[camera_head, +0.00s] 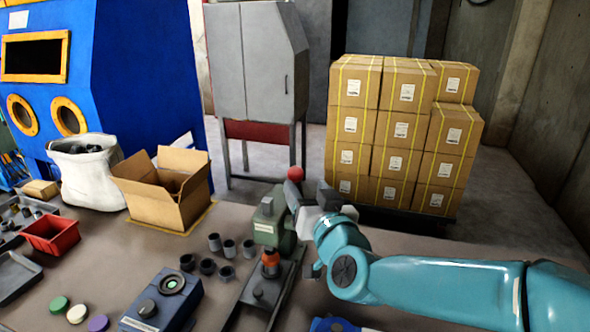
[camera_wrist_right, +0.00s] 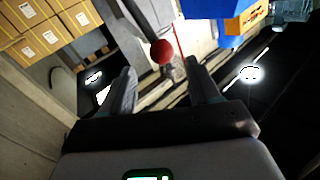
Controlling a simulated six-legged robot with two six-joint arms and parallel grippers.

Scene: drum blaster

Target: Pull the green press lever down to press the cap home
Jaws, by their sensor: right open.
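The green press (camera_head: 267,222) stands on the bench near the middle of the head view. Its lever ends in a red ball knob (camera_head: 295,173); the lever's arm is mostly hidden behind my gripper. An orange-red piece (camera_head: 270,260) sits upright under the press head; I cannot tell how far a cap is seated. My right gripper (camera_head: 308,187) is open beside the press, just below and right of the knob. In the right wrist view the knob (camera_wrist_right: 162,52) shows between the two fingers, near their tips, with no finger closed on it. My left gripper is not in view.
Several dark cups (camera_head: 228,248) stand left of the press. A blue device (camera_head: 163,300), coloured discs (camera_head: 77,314), a red tray (camera_head: 52,235) and an open cardboard box (camera_head: 170,190) lie further left. Stacked cartons (camera_head: 400,130) and a grey cabinet (camera_head: 255,65) stand behind the bench.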

